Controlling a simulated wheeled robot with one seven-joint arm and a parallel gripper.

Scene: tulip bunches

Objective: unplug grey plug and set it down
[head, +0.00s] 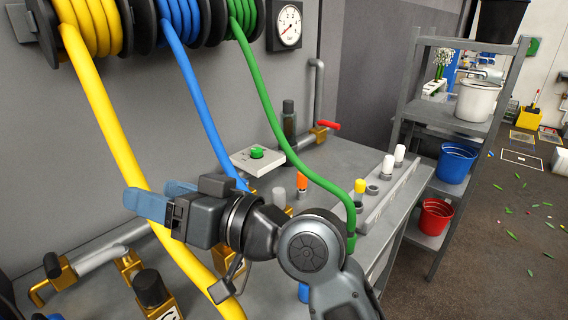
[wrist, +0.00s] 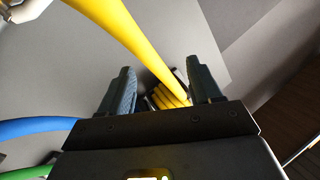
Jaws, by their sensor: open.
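A small grey, rounded piece that may be the grey plug (head: 280,194) stands on the bench in the head view, beside an orange-capped one (head: 302,182). Its lower part is hidden behind my arm, so I cannot tell what it is seated in. My gripper (head: 150,195) is in front of the yellow hose, left of and higher than the grey piece. In the wrist view my gripper (wrist: 162,72) has its two fingers apart with nothing held between them. The wrist view shows no grey plug.
Yellow (head: 105,115), blue (head: 197,95) and green (head: 275,120) hoses hang from wall reels across the bench. A rail (head: 385,200) carries yellow and white plugs. Brass valves (head: 130,265) stand at the front left. A shelf (head: 470,130) with buckets stands right.

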